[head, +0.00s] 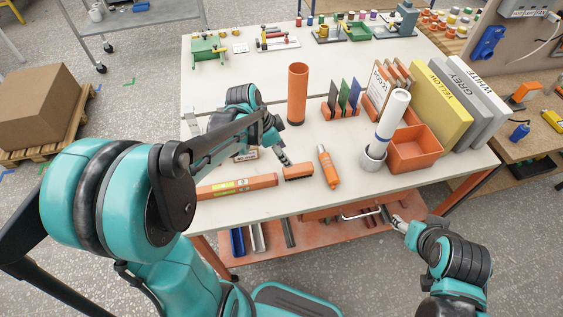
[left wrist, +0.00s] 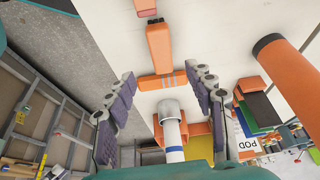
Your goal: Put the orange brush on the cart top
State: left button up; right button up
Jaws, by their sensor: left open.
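A short orange block with a dark lower edge, which looks like the orange brush (head: 298,171), lies on the white top (head: 250,80) of the orange-framed table. It also shows in the left wrist view (left wrist: 159,48), above the fingers. My left gripper (head: 282,157) is just over the far side of this block in the head view. In the left wrist view my left gripper (left wrist: 162,100) is open, with nothing held. My right gripper (head: 398,223) is low by the table's front right edge; its jaws are too small to read.
A tall orange tube (head: 297,94), white roll (head: 392,115) and orange bin (head: 414,148) are around. A grey wheeled cart (head: 125,20) stands at the back left.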

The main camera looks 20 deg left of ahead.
pick_arm(q)
jog(key=s+d+r+n+t+y, duration=0.1)
jog(key=s+r+n+t, duration=0.1)
jog(key=s+n, duration=0.3)
jog(key=s+r+n+t+y, duration=0.2)
jog(key=s+r+n, duration=0.2)
jog(key=s, duration=0.4)
jog(key=shift+s+d+n, duration=0.3)
jog(key=shift+d+n, duration=0.05)
jog(key=shift+n, duration=0.45)
